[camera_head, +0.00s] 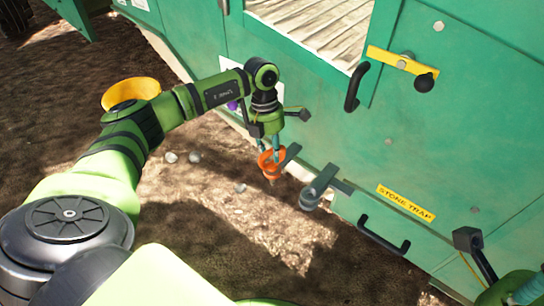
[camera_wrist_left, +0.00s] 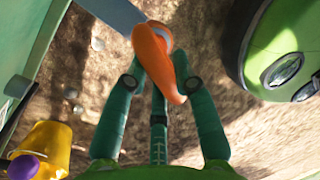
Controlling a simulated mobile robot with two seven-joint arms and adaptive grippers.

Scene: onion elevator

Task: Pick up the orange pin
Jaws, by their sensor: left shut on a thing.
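The orange pin (camera_head: 269,165) is beside the green machine wall, at a grey metal bracket (camera_head: 288,157). I cannot tell whether the pin is still seated in the bracket. My left gripper (camera_head: 270,146) reaches down from above and is shut on the pin. In the left wrist view the pin (camera_wrist_left: 154,60) lies between the green fingers (camera_wrist_left: 160,90), tilted, with its far end near the bracket's grey plate (camera_wrist_left: 112,20). My right gripper (camera_head: 480,250) shows only partly at the lower right edge, and its fingers cannot be read.
The green machine wall (camera_head: 310,110) stands close behind the pin. A second grey bracket (camera_head: 320,187), a black handle (camera_head: 383,234) and a yellow STONE TRAP label (camera_head: 405,203) are on its right. A yellow bucket (camera_wrist_left: 48,145) and purple knob (camera_wrist_left: 22,167) lie left. Soil with small stones is open below.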

